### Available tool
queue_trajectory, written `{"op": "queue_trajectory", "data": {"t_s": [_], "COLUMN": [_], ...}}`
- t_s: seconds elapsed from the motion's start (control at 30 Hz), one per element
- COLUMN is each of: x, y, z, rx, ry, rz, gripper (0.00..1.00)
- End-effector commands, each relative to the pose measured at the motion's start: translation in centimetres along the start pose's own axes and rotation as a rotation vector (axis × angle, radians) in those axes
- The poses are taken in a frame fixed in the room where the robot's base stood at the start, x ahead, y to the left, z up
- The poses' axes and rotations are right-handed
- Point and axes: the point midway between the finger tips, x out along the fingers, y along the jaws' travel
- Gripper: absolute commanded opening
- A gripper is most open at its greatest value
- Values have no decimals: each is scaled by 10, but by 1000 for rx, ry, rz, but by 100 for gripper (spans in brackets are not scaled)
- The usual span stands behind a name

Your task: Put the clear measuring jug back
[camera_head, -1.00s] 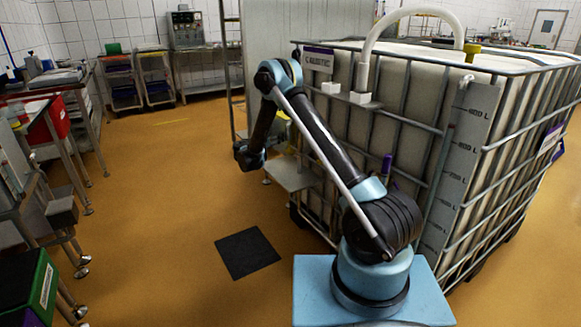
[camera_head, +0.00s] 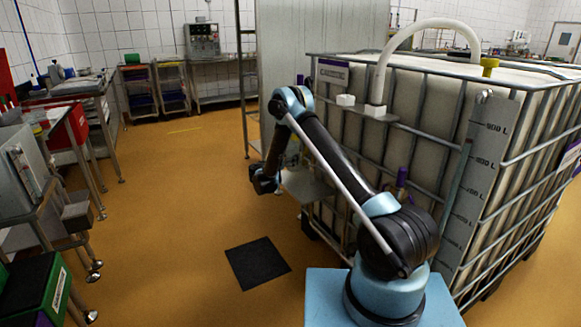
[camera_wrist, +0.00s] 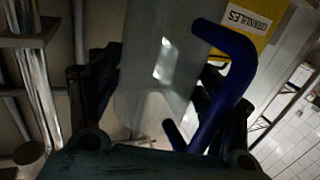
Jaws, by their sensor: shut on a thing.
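The clear measuring jug (camera_wrist: 155,75) fills the middle of the wrist view as a grey, see-through body with a bright glint. Its blue handle (camera_wrist: 232,85) is on the right side. My gripper (camera_wrist: 165,105) has its dark fingers on both sides of the jug and is shut on it. In the head view my gripper (camera_head: 264,180) hangs at the end of the arm, left of the big caged tank; I cannot make out the jug clearly there.
The caged tank (camera_head: 470,145) with a white hose (camera_head: 385,65) stands right of my arm. Tables (camera_head: 75,105) line the left side. Shelved carts (camera_head: 140,85) stand at the back. A dark mat (camera_head: 257,262) lies on the open orange floor. A yellow labelled thing (camera_wrist: 252,20) shows behind the jug.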

Motion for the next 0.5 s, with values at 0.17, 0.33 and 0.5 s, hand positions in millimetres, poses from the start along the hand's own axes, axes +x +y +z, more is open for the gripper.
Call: {"op": "queue_trajectory", "data": {"t_s": [0.17, 0.33, 0.5], "x": [0, 0, 0], "y": [0, 0, 0], "z": [13, 34, 38], "rx": [0, 0, 0], "ry": [0, 0, 0], "rz": [0, 0, 0], "gripper": [35, 35, 35]}}
